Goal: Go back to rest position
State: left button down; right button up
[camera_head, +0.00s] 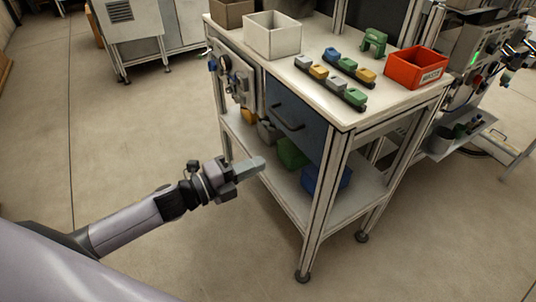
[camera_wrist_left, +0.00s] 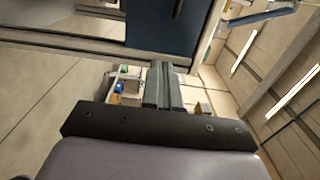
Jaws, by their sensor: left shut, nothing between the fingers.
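My left gripper (camera_head: 252,168) reaches in from the left in the head view, held in the air in front of the left side of the workbench. Its fingers are together with nothing between them. In the left wrist view the shut fingers (camera_wrist_left: 163,84) stand up at the middle, with the blue drawer front behind them. My right gripper is in neither view.
The workbench (camera_head: 372,122) carries a white bin (camera_head: 272,36), a red bin (camera_head: 416,68), a green part (camera_head: 373,42) and two rows of coloured blocks. A blue drawer (camera_head: 294,121) is shut below. Open floor (camera_head: 110,165) lies to the left. A machine (camera_head: 475,60) stands at right.

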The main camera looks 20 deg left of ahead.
pick_arm(q)
jog(key=shift+s, duration=0.2)
jog(key=s+a+f+n+g+y+p, duration=0.1)
jog(key=s+f+n+y+p, duration=0.2)
jog(key=s+n, duration=0.6)
jog(key=s+a+f+n+g+y+p, duration=0.1)
jog(key=s+f+n+g+y+p, duration=0.1)
jog(key=s+f+n+y, duration=0.4)
jog(key=s+f+n+p, duration=0.1)
jog(key=s+n, duration=0.3)
jog(key=n, duration=0.5)
jog(key=shift+y+p, duration=0.3)
jog(key=shift+p, duration=0.1)
jog(key=shift+w, duration=0.1)
